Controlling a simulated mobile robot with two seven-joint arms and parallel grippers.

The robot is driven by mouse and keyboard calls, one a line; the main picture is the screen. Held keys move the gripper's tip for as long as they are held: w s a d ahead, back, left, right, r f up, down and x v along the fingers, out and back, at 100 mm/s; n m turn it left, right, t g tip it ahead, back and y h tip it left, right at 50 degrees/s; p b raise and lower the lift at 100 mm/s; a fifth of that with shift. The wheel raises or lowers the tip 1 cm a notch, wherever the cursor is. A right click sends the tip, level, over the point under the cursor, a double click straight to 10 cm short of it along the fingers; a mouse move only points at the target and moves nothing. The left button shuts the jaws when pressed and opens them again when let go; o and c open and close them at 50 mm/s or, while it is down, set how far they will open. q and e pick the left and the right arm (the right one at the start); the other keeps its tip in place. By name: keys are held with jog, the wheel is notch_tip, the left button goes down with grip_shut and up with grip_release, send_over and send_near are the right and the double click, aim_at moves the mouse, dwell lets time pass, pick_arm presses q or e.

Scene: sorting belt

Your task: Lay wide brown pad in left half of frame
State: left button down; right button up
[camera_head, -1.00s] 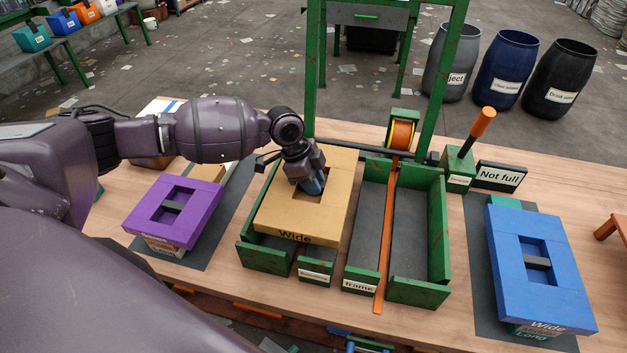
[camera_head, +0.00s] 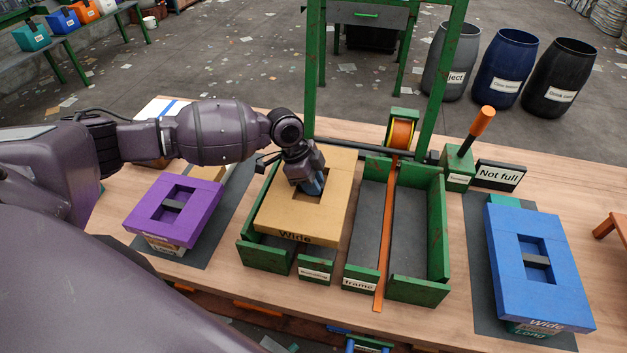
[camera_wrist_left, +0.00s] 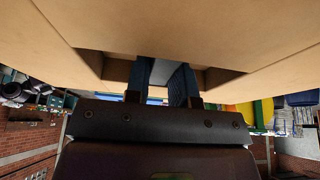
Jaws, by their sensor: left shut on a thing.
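The wide brown pad (camera_head: 328,178), a tan block marked "Wide" on its front, sits over the left half of the green frame (camera_head: 420,290). Its front edge shows above the frame's left compartment, and I cannot tell whether it rests on the floor of it. My right gripper is not in view.
An orange strap (camera_head: 385,230) runs down the frame's middle; the right half is empty. A purple pad (camera_head: 200,205) lies on a stack at left, a blue pad (camera_head: 510,265) on a stack at right. A green upright post (camera_head: 440,80) stands behind the frame.

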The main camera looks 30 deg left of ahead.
aim_at(313, 200)
pick_arm(q)
notch_tip(313, 200, down, 7)
jog(key=b, duration=0.2)
jog(key=shift+r+b, duration=0.1)
jog(key=shift+b, duration=0.25)
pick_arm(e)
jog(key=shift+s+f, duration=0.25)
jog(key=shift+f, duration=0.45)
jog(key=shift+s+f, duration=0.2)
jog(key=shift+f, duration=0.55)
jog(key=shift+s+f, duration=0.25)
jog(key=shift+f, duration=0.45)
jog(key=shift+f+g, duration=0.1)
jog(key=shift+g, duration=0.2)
